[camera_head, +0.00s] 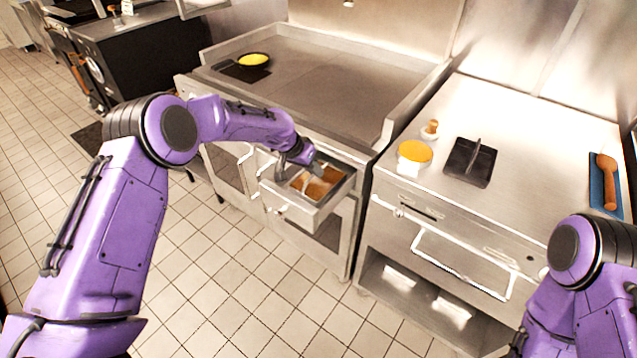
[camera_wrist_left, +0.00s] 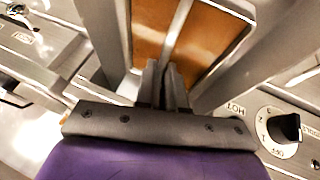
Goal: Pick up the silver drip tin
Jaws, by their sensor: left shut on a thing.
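The silver drip tin (camera_head: 328,182) sits in the pulled-out drawer (camera_head: 305,213) below the griddle, with brown-orange contents and a thin silver bar across its middle. In the left wrist view the tin's contents (camera_wrist_left: 205,42) show on both sides of the bar. My left gripper (camera_head: 304,163) reaches down to the tin's left part. In the left wrist view its two fingers (camera_wrist_left: 165,82) are close together at the near end of the bar, shut on the tin. The exact contact is hidden between the fingers. My right gripper is out of view; only its arm shows at the lower right.
The right counter holds an orange-topped container (camera_head: 415,153), a black press (camera_head: 470,162) and a brown utensil (camera_head: 607,182) on a blue mat. Tiled floor lies open in front.

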